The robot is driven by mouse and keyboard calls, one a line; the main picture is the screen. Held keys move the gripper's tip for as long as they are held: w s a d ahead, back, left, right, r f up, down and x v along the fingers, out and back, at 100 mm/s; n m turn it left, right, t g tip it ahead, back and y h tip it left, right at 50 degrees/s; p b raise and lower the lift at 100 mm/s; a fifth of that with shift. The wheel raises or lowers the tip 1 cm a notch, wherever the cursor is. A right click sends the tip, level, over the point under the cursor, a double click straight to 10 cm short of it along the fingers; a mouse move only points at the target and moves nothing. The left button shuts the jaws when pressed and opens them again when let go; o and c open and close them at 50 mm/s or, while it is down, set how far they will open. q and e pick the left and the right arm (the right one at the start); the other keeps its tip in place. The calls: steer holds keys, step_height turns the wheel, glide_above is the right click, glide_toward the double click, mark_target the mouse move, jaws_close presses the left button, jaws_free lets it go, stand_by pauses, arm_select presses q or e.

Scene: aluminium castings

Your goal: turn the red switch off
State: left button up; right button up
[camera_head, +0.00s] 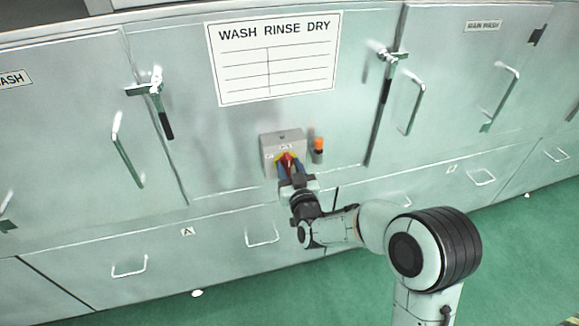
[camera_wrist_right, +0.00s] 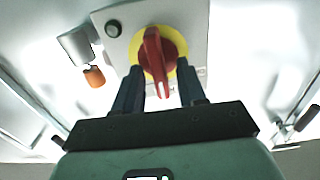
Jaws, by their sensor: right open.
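The red switch (camera_head: 287,160) is a rotary knob on a yellow disc, mounted on a grey box (camera_head: 270,141) on the cabinet front. In the right wrist view the red knob (camera_wrist_right: 153,55) stands close ahead, its handle pointing down and slightly right. My right gripper (camera_head: 285,169) is at the switch, with its blue-grey fingers (camera_wrist_right: 160,85) open. The fingers reach up on either side of the handle's lower end. I cannot tell whether they touch it. My left gripper is not in view.
An orange lamp (camera_head: 319,144) sticks out just right of the box and also shows in the wrist view (camera_wrist_right: 94,76). A black round button (camera_wrist_right: 113,28) is on the box. Latch handles (camera_head: 158,100) and door handles project from the cabinet. Green floor (camera_head: 520,250) is free at the right.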

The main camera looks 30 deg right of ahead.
jaws_close()
steer(key=shift+n, duration=0.3)
steer(key=shift+a+n+b, duration=0.1)
steer(key=shift+n+b, duration=0.45)
steer(key=shift+n, duration=0.35)
steer(key=n, duration=0.3)
steer(key=shift+w+a+n+b, duration=0.1)
steer(key=shift+a+n+b, duration=0.05)
steer(key=shift+n+b, duration=0.25)
steer(key=n, duration=0.5)
steer(key=shift+a+f, duration=0.1)
steer(key=shift+a, duration=0.05)
steer(key=n, duration=0.2)
steer(key=n+p, duration=0.1)
steer(key=n, duration=0.3)
steer(key=shift+w+f+n, duration=0.1)
steer(key=shift+f+n, duration=0.15)
steer(key=shift+n, duration=0.05)
